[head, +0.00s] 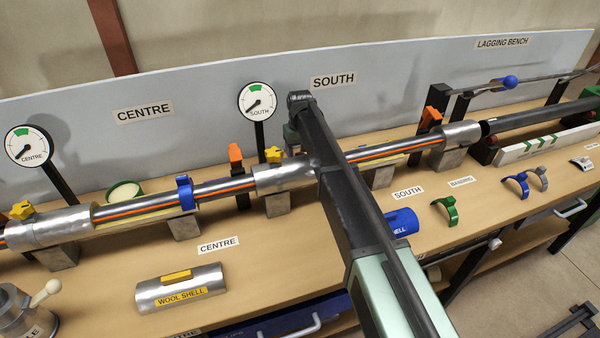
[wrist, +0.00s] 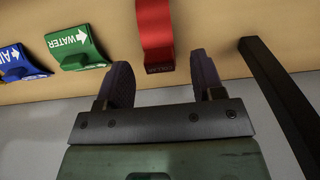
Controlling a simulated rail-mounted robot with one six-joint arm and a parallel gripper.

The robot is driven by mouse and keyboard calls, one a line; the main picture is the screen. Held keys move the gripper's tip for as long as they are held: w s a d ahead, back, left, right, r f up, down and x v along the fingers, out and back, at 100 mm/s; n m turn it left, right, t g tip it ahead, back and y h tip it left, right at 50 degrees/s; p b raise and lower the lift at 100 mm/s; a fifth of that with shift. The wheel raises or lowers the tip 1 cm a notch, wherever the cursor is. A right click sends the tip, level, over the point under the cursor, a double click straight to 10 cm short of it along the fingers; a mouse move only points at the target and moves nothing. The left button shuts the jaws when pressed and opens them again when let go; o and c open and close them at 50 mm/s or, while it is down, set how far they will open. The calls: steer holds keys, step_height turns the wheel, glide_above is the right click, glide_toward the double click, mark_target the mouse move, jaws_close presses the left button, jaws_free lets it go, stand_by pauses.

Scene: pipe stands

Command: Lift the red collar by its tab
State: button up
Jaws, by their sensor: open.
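The red collar (wrist: 155,28) shows in the wrist view as a red band at the top centre, running down to a darker lettered end near the board's edge. Its upper part is cut off by the frame. My gripper (wrist: 164,72) is open, with one dark finger on each side of the collar's lower end. Gaps show between the fingers and the red part, and I see no contact. How far the fingertips are from it in depth I cannot tell. I cannot make out the red collar or my gripper in the head view.
A green WATER piece (wrist: 78,48) and a blue AIR piece (wrist: 22,62) lie left of the collar. A dark bar (wrist: 280,95) stands close right of my gripper. In the head view, a clad pipe (head: 220,187) and a wool shell (head: 180,288) are on the bench.

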mark_target(300, 153)
steer(key=c, duration=1)
steer(key=shift+p, duration=0.3)
steer(key=shift+r, duration=0.1)
step_height(300, 153, up, 20)
steer(key=p, duration=2)
